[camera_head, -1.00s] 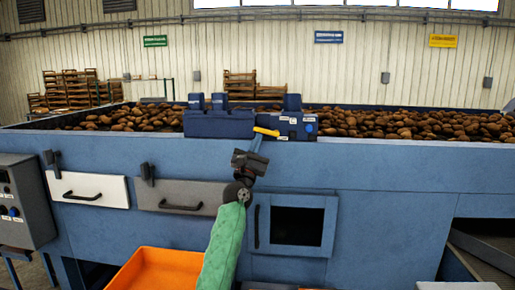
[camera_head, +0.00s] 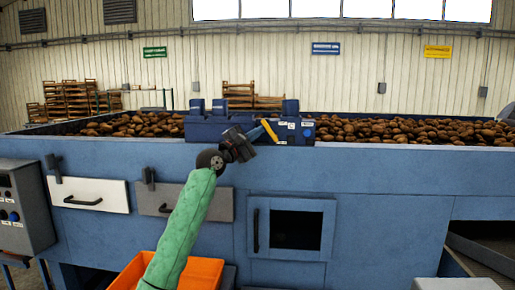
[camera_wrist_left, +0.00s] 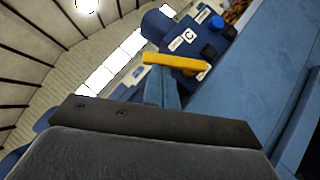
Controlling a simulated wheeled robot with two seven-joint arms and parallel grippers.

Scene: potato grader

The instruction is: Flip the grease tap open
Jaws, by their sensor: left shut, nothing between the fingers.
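The grease tap shows as a yellow lever (camera_head: 270,132) on the front of a dark blue box (camera_head: 295,131) at the top edge of the grader. The lever slants down to the right. My left gripper (camera_head: 257,133) is shut and empty, with its blue fingertips at the lever's left side. In the left wrist view the yellow lever (camera_wrist_left: 173,61) lies across the front of the shut fingers (camera_wrist_left: 160,84). I cannot tell whether they touch. My right gripper is not in view.
The box carries a blue knob (camera_wrist_left: 216,22) and dark fittings beside the lever. Potatoes (camera_head: 400,131) lie behind the grader's front edge. Below are a white drawer (camera_head: 88,195), a grey drawer (camera_head: 220,203), a dark-windowed door (camera_head: 320,204) and an orange crate (camera_head: 206,268).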

